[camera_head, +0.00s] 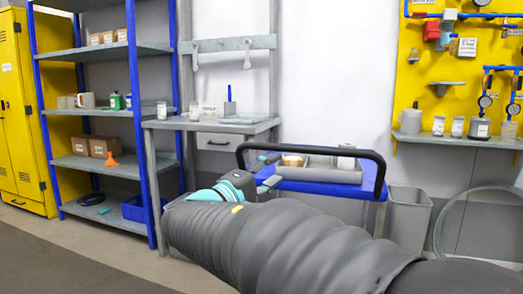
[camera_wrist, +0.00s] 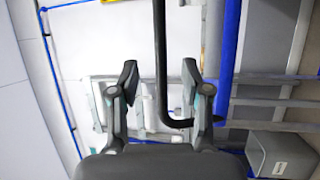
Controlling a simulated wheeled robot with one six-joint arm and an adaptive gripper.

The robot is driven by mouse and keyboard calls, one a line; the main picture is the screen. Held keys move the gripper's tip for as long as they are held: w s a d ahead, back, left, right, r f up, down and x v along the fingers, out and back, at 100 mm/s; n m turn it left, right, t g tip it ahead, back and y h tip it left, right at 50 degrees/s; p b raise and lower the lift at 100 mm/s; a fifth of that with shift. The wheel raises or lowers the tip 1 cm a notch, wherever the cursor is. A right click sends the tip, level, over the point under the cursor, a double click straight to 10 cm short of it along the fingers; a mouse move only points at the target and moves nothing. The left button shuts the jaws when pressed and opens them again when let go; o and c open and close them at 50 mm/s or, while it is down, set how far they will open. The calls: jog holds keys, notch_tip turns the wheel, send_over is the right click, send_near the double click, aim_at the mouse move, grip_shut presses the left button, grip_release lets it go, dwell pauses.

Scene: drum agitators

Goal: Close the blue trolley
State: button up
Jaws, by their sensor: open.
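The blue trolley (camera_head: 330,187) stands right of centre in the head view, with a blue top and a dark looped handle (camera_head: 313,149). My arm hides its lower front, so I cannot see any drawer or door. My gripper (camera_head: 268,171) is open at the trolley's left end, beside the handle. In the wrist view, my gripper (camera_wrist: 161,82) has its two fingers spread and empty. The dark handle bar (camera_wrist: 161,50) runs between them in the picture and bends right below; I cannot tell its depth from the fingertips.
A grey tray (camera_head: 318,174) with small containers sits on the trolley. A grey workbench (camera_head: 215,125) stands behind left, beside a blue-framed shelf (camera_head: 105,112). A grey bin (camera_head: 408,218) is right of the trolley. Open floor (camera_head: 60,240) lies at lower left.

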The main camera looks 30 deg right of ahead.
aim_at(303, 152)
jog(key=p+x, duration=0.1)
jog(key=x, duration=1.2)
jog(key=shift+d+f, duration=0.15)
jog(key=shift+d, duration=0.05)
